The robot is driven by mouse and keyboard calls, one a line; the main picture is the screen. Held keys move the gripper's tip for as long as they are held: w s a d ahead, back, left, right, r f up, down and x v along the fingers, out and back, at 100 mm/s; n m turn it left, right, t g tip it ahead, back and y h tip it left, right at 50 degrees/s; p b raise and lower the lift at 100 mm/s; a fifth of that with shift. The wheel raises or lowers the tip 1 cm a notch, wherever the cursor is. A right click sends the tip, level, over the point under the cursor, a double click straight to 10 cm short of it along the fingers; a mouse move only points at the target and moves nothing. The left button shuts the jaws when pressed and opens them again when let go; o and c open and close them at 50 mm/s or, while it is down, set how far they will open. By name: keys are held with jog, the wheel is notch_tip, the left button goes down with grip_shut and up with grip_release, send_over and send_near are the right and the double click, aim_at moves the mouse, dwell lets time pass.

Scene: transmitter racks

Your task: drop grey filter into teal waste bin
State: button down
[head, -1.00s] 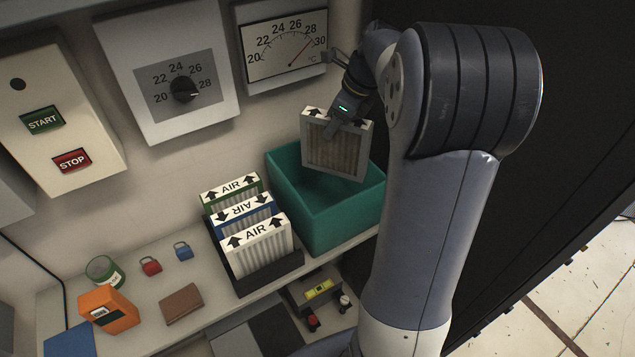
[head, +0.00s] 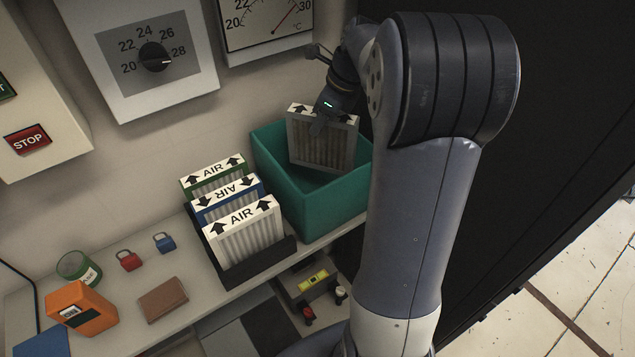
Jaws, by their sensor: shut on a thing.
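The grey filter (head: 322,143) is a framed, pleated panel with black arrows on its pale top edge. My gripper (head: 318,122) is shut on its top edge and holds it upright, slightly tilted. The filter is over the opening of the teal waste bin (head: 325,207), with its lower part inside the rim. Whether it touches the bin floor I cannot tell. The bin stands on the shelf's right end, and its right side is partly hidden by my arm.
A black rack (head: 262,266) with several AIR filters (head: 247,236) stands just left of the bin. Further left lie a brown wallet (head: 162,299), an orange meter (head: 80,308), red (head: 128,260) and blue (head: 164,242) padlocks and a green tape roll (head: 78,267). Wall gauges are behind.

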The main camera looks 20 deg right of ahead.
jog(key=shift+f, duration=0.15)
jog(key=c, duration=0.9)
grip_release()
jog(key=v, duration=1.1)
jog(key=shift+f, duration=0.1)
